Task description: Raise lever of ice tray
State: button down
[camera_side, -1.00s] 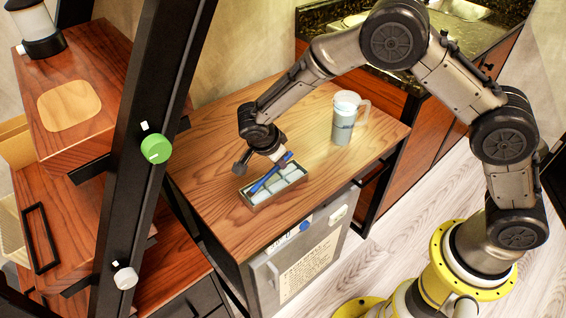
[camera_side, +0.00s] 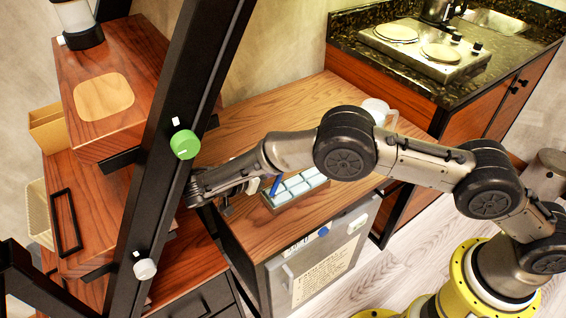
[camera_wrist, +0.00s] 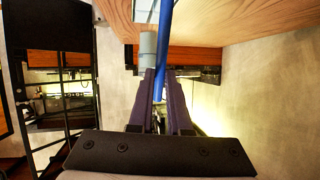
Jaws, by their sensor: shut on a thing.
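The ice tray (camera_side: 297,189) lies on the wooden tabletop in the side view, with pale blocks in its compartments. Its blue lever (camera_side: 276,186) stands steeply up at the tray's left end. My gripper (camera_side: 263,184) is at the left of the tray, reaching in nearly level, and is shut on the lever. In the wrist view, the blue lever (camera_wrist: 164,38) runs down between the two dark fingers of my gripper (camera_wrist: 163,76). My forearm hides part of the tabletop behind the tray.
A pale mug (camera_side: 378,109) stands on the table behind my arm, partly hidden. A dark slanted post (camera_side: 178,110) with a green knob (camera_side: 185,144) is close to my wrist at the left. A counter with a stove (camera_side: 425,50) is at the back right.

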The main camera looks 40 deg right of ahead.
jog(key=shift+a, duration=0.15)
dwell(0.3)
jog(key=c, duration=0.8)
grip_release()
jog(key=shift+c, duration=0.2)
